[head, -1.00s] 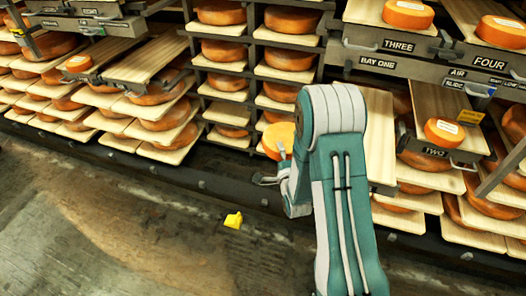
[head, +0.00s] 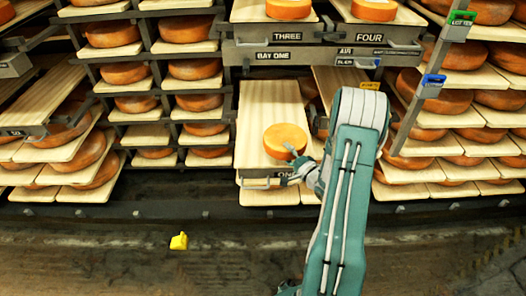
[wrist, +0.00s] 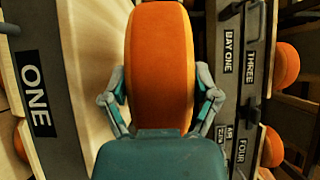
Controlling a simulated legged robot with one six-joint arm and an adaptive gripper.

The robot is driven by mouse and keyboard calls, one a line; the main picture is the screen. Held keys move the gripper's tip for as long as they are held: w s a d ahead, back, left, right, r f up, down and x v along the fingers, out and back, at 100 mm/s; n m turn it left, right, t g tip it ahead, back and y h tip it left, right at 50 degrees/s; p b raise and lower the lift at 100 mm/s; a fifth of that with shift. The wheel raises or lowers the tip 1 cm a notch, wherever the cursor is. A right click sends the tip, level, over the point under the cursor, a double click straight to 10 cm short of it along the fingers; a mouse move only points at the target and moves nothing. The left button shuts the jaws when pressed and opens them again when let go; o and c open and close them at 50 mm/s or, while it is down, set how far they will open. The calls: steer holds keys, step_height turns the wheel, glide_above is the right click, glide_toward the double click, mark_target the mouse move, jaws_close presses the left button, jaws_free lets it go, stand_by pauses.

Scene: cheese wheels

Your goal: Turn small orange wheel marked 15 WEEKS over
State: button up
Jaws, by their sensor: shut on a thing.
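A small orange wheel (head: 286,141) is in front of or over the pale board of the shelf marked ONE (head: 247,110). The side facing the head camera is plain orange, and no 15 WEEKS label shows. My gripper (head: 292,163) is at the wheel's lower edge, partly hidden by my arm. In the wrist view the wheel (wrist: 160,65) stands between my two fingers (wrist: 160,100), which are shut on it from either side. I cannot tell whether the wheel touches the board.
The shelves THREE (head: 286,36) and FOUR (head: 370,38) are above, each with an orange wheel. Racks of larger wheels stand on both sides. A small yellow object (head: 179,241) lies on the otherwise open floor at front left.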

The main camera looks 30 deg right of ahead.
steer(key=shift+s+d, duration=0.4)
steer(key=shift+s, duration=0.05)
steer(key=shift+s+a, duration=0.1)
steer(key=shift+s, duration=0.2)
steer(key=shift+f, duration=0.35)
steer(key=shift+d+f, duration=0.2)
steer(key=shift+f, duration=0.45)
steer(key=shift+d+f, duration=0.15)
steer(key=shift+f, duration=0.45)
steer(key=shift+a+f, duration=0.25)
steer(key=shift+f, duration=0.3)
steer(key=shift+f, duration=0.15)
steer(key=o, duration=1.2)
steer(key=shift+c, duration=0.2)
steer(key=shift+f, duration=0.1)
